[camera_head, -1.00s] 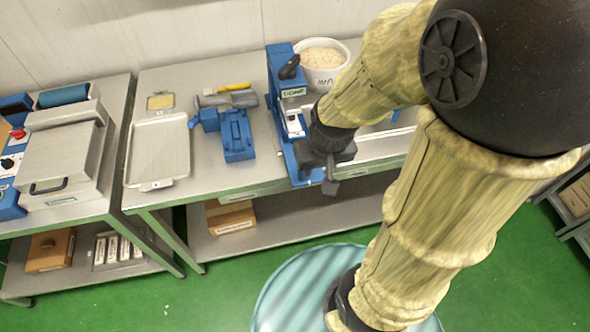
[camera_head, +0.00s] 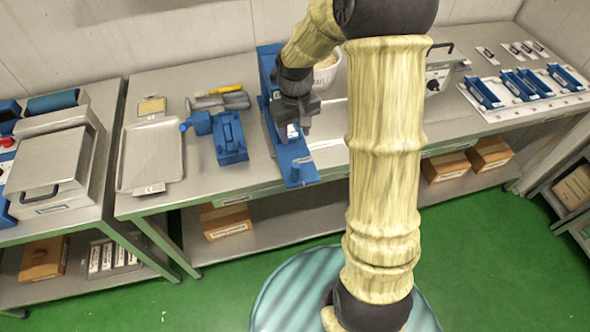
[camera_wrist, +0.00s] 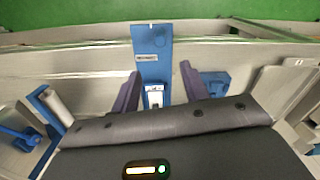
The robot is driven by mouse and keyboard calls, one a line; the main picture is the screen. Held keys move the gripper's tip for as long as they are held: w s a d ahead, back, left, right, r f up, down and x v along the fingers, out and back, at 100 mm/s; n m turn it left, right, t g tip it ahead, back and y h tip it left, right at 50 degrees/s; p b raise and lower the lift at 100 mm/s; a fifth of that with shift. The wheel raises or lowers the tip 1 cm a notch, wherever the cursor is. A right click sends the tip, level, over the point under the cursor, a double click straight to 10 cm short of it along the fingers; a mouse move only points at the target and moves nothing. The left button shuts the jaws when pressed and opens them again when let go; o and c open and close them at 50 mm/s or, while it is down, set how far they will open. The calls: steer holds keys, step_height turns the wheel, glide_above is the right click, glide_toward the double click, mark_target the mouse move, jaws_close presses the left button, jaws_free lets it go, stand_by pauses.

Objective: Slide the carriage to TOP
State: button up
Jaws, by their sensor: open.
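The blue slide fixture (camera_head: 297,172) stands on the middle bench, with its upper part partly hidden by my arm. In the wrist view its blue plate (camera_wrist: 152,45) runs away from me and bears a small label. A small white and blue block (camera_wrist: 154,97), which looks like the carriage, sits on the plate's near part. My gripper (camera_head: 297,128) is over the fixture. In the wrist view my gripper (camera_wrist: 158,88) is open, with one dark finger on each side of the block and gaps between. I cannot tell whether the fingertips are low enough to flank it.
A blue device (camera_head: 231,140) and a metal tray (camera_head: 150,158) stand to the left. A white tub (camera_head: 326,72) is close behind my arm. A metal box with a knob (camera_head: 437,78) and a white board with blue holders (camera_head: 520,112) stand to the right.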

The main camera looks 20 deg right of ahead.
mark_target(295, 170)
stand_by(0.3)
step_height(295, 170, down, 17)
steer(key=p, duration=0.3)
steer(key=shift+f, duration=0.15)
stand_by(0.4)
steer(key=shift+c, duration=0.5)
jaws_close()
